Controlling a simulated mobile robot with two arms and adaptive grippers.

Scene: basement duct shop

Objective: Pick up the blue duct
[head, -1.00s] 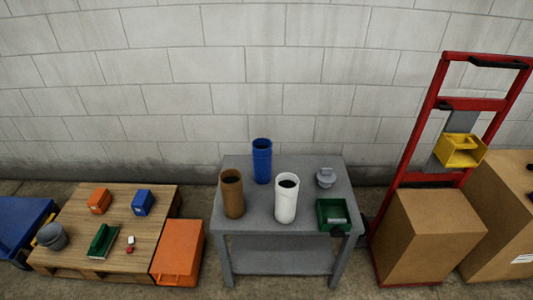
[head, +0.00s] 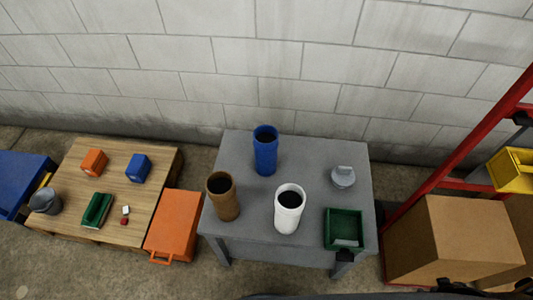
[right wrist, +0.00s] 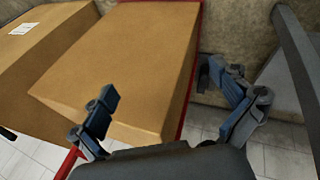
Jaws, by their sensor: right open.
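The blue duct (head: 265,152) is an upright, open-topped cylinder on the rear part of the grey table (head: 232,150) in the head view. A brown duct (head: 223,198) stands in front of it to the left, and a white duct (head: 289,211) in front to the right. All three are apart. My right gripper (right wrist: 172,108) is open in the right wrist view, its fingers spread above a cardboard box (right wrist: 125,65) with nothing between them. It is well to the right of the ducts. My left gripper is not in view.
A grey lidded object (head: 343,177) and a green bin (head: 344,229) sit on the table's right side. An orange case (head: 173,222) and a wooden pallet (head: 142,190) with small items lie left.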

